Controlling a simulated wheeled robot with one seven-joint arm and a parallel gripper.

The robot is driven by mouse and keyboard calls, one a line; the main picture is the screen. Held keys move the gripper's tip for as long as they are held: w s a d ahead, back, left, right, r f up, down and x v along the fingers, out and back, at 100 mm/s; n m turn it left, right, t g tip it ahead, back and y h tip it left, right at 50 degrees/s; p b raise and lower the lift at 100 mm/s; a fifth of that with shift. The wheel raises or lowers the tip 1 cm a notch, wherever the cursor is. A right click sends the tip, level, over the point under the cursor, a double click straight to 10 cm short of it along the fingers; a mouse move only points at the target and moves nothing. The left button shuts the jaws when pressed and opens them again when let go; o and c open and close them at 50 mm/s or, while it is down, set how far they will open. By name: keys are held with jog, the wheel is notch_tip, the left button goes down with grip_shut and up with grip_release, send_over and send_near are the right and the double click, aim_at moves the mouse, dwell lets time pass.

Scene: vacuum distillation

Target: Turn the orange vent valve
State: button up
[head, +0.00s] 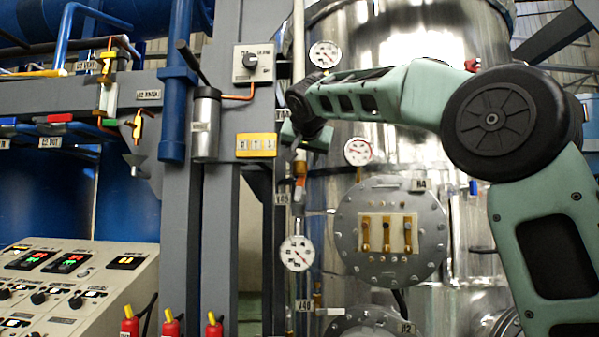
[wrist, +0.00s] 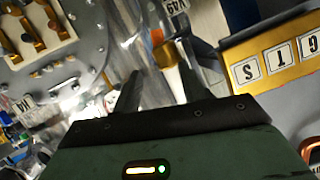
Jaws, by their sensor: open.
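An orange valve (head: 300,170) sits on a thin vertical pipe in front of the shiny vessel, just above a small tag that seems to read V45. In the wrist view an orange part (wrist: 157,38) shows beyond the fingertips, roughly between them, near a similar tag (wrist: 177,7). My gripper (wrist: 160,72) is open, with two dark fingers apart and nothing visibly between them. In the head view my gripper (head: 299,147) is just above the orange valve and partly overlaps the pipe. I cannot tell whether it touches anything.
A yellow sign (head: 256,145) is on the grey post left of the gripper; it is close in the wrist view (wrist: 275,60). A round flange (head: 345,245) and several gauges are on the vessel. A control console (head: 60,320) stands lower left.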

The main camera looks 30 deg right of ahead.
aim_at(303, 174)
jog(key=p+x, duration=0.3)
jog(key=x, duration=0.8)
jog(key=shift+p, duration=0.4)
jog(key=shift+c, duration=0.3)
grip_shut()
